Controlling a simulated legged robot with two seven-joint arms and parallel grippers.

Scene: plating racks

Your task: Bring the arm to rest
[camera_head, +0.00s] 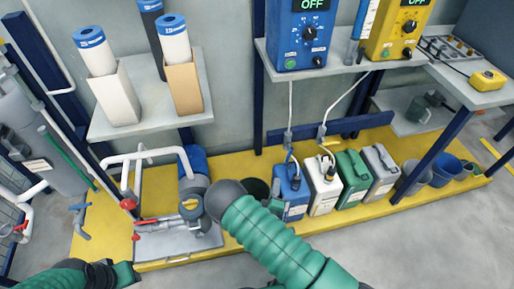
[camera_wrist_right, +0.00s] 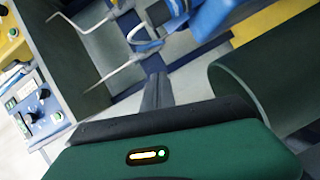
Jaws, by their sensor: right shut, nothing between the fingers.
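My right arm (camera_head: 275,240), with ribbed green sleeves and a dark rounded end, reaches up from the bottom middle in the head view. It lies in front of the yellow lower shelf. In the right wrist view my right gripper (camera_wrist_right: 157,92) shows dark narrow fingers beyond its green housing. They are together, with nothing held. Part of my left arm (camera_head: 65,277) shows at the bottom left edge of the head view, with a dark piece at its end. Whether its jaws are open or shut cannot be seen.
Blue (camera_head: 291,192), white (camera_head: 323,186), green (camera_head: 352,179) and grey canisters stand on the yellow shelf (camera_head: 400,150). Valves and pipes (camera_head: 150,160) are left. Blue (camera_head: 300,35) and yellow (camera_head: 398,28) control boxes stand above. The floor in front is clear.

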